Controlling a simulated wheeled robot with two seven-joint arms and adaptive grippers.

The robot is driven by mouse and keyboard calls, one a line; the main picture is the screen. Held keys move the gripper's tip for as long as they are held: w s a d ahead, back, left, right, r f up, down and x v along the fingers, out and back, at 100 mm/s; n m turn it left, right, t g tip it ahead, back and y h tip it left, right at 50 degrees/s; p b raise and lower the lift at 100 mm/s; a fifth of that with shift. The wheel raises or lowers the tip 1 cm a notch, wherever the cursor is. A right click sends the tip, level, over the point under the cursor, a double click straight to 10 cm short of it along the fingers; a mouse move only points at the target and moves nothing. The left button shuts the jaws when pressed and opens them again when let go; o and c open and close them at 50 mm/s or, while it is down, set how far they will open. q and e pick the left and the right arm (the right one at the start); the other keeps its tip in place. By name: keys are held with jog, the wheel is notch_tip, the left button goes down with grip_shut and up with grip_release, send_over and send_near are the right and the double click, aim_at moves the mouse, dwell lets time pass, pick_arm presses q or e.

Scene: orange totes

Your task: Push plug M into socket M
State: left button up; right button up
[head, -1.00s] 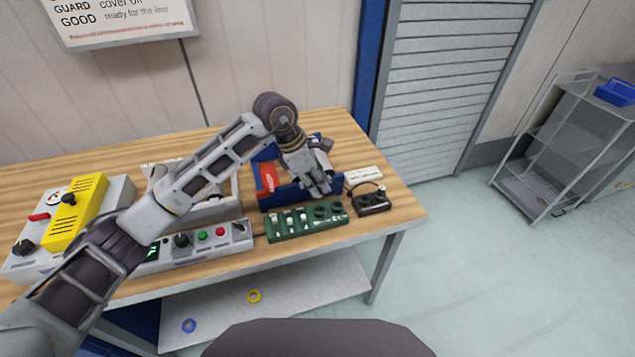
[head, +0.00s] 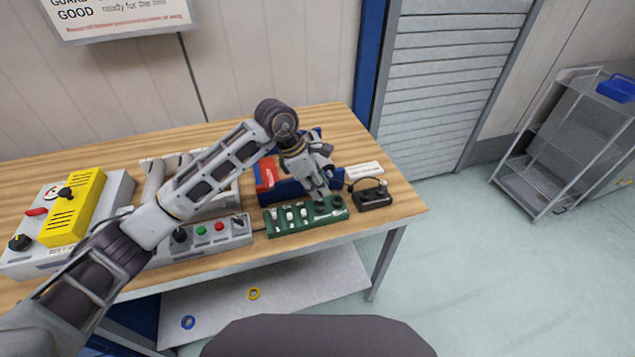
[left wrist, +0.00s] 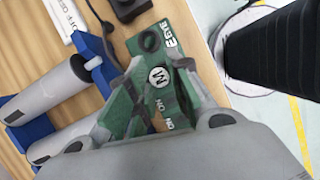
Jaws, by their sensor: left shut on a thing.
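My left gripper (head: 322,194) points down at the right part of the green panel (head: 283,222). In the left wrist view its fingers (left wrist: 158,84) are shut on a piece with a round white M mark, which I take as plug M (left wrist: 157,77). Plug M is right over or at the panel; I cannot tell how deep it sits. Socket M is hidden beneath the plug and fingers. A dark round socket (head: 337,202) shows on the panel to the right of the gripper, near EYE lettering in the wrist view. My right gripper is out of view.
A black box (head: 372,198) with a cord stands right of the panel. A blue tote (head: 290,188) lies behind the gripper. A grey control box (head: 212,233) and a yellow-topped unit (head: 75,205) are to the left. The table's front edge is close.

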pick_arm(q)
jog(key=shift+f, duration=0.8)
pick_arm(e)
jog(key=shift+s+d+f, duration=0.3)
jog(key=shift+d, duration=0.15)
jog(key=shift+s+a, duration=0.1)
pick_arm(q)
jog(key=shift+f+b, duration=0.25)
jog(key=shift+b, duration=0.25)
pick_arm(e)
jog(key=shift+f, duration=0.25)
pick_arm(q)
jog(key=shift+f+b, duration=0.45)
jog(key=shift+f, duration=0.1)
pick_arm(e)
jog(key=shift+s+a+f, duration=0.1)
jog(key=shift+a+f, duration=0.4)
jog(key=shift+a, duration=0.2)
pick_arm(q)
jog(key=shift+f, duration=0.1)
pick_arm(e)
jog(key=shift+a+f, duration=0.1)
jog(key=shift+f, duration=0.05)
